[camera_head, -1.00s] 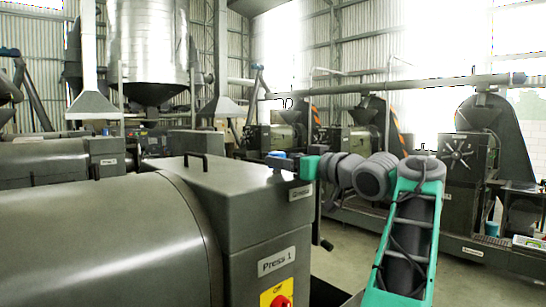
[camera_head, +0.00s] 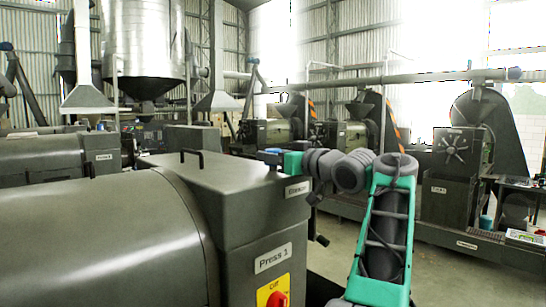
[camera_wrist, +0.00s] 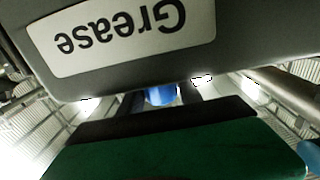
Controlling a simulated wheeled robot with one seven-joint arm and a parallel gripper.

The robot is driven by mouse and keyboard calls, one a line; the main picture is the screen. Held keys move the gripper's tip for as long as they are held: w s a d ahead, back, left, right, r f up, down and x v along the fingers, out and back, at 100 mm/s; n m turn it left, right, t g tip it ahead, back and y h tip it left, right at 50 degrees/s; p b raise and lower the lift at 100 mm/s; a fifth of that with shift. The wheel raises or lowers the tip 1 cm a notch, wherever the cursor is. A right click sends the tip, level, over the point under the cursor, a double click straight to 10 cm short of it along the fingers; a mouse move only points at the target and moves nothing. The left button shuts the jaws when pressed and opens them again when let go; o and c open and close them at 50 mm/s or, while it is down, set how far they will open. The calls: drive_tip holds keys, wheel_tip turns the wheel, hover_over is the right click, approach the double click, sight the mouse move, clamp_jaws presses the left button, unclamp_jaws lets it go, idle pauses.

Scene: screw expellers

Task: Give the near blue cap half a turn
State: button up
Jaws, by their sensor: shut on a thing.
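The near blue cap (camera_head: 273,151) sits at the right top edge of the grey Press 1 housing (camera_head: 225,185), above the small "Grease" label (camera_head: 297,188). My gripper (camera_head: 270,157) reaches it from the right, with its green body beside the housing edge. In the wrist view the blue cap (camera_wrist: 160,96) shows between the dark fingers of my gripper (camera_wrist: 160,102), which is shut on it. The "Grease" label (camera_wrist: 120,35) appears upside down there, close above the fingers. The fingers and the housing hide much of the cap, so its turn angle cannot be told.
A black handle (camera_head: 192,155) stands on the housing top, and a crank knob (camera_head: 322,240) sticks out at its right side. A red switch on a yellow plate (camera_head: 275,293) is below. Other presses (camera_head: 450,175) stand across the open floor.

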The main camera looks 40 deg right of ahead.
drive_tip(key=c, duration=0.4)
drive_tip(key=shift+c, duration=0.2)
drive_tip(key=shift+a+f+h+b, duration=0.15)
drive_tip(key=shift+h+b, duration=0.25)
drive_tip(key=shift+b, duration=0.45)
drive_tip(key=shift+f+m+h+b, duration=0.2)
drive_tip(key=shift+m+h+b, duration=0.6)
drive_tip(key=shift+b, duration=0.4)
clamp_jaws()
unclamp_jaws()
drive_tip(key=m+g+h+b, duration=0.1)
drive_tip(key=m+h+b, duration=0.1)
drive_tip(key=h+b, duration=0.2)
drive_tip(key=shift+m, duration=0.3)
drive_tip(key=shift+r+m+g+h+b, duration=0.3)
drive_tip(key=shift+m+g+h+b, duration=0.55)
drive_tip(key=shift+h+b, duration=0.3)
drive_tip(key=shift+h, duration=0.25)
drive_tip(key=o, duration=1.4)
drive_tip(key=shift+c, duration=0.2)
